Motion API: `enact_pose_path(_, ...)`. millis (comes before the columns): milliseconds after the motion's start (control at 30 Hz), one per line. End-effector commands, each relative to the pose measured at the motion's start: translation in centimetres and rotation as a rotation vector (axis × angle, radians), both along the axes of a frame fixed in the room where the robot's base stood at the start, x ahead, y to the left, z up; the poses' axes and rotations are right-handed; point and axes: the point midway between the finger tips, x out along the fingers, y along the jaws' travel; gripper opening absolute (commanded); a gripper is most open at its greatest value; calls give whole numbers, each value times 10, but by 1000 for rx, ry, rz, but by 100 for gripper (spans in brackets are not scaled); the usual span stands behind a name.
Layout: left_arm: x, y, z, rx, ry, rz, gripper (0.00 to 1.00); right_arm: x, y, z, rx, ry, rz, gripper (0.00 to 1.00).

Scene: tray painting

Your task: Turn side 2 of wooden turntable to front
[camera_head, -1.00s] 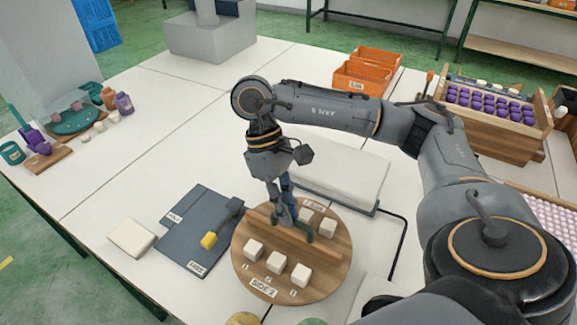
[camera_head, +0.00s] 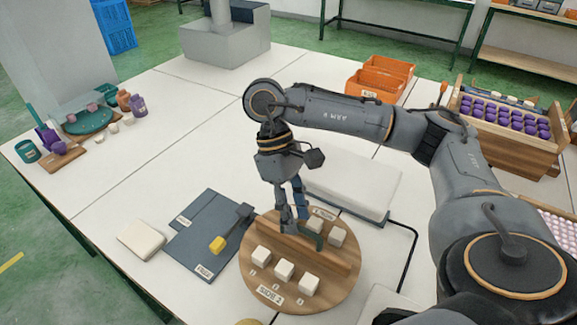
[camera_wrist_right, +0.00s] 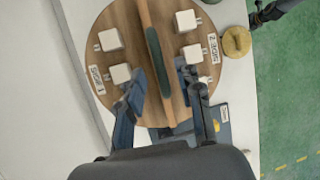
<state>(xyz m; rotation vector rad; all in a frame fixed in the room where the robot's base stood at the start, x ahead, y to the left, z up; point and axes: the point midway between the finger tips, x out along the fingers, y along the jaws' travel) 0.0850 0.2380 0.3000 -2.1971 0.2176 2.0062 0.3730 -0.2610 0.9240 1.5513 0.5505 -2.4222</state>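The round wooden turntable (camera_head: 340,285) lies on the table, with a wooden divider (camera_head: 328,253) across its middle. The side 2 label (camera_head: 270,295) is at its near edge, by three white blocks, one of them the middle block (camera_head: 284,271). The side 1 label (camera_head: 324,213) is on the far side. In the wrist view, a green strip (camera_wrist_right: 158,62) lies along the divider. My right gripper (camera_head: 293,228) is over the turntable. In the wrist view its open fingers (camera_wrist_right: 162,100) are spread on either side of the divider, apart from it.
Left of the turntable is a dark folder (camera_head: 205,235) with a yellow-headed tool (camera_head: 218,244). A white pad (camera_head: 360,185) lies behind my right gripper. Orange bins (camera_head: 375,84) and a crate of purple items (camera_head: 505,130) stand farther back. The left table middle is clear.

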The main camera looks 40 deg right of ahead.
Motion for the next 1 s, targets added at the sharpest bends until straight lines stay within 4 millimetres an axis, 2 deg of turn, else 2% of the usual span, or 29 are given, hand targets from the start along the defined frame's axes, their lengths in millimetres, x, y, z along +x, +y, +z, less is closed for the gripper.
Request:
enact_pose_path(700,1,-2,0,-3,-1,0,0,41,-2,87,-1,-6,-2,36)
enact_pose_path(1000,1,-2,0,-3,-1,0,0,48,-3,102,-1,-2,-2,36)
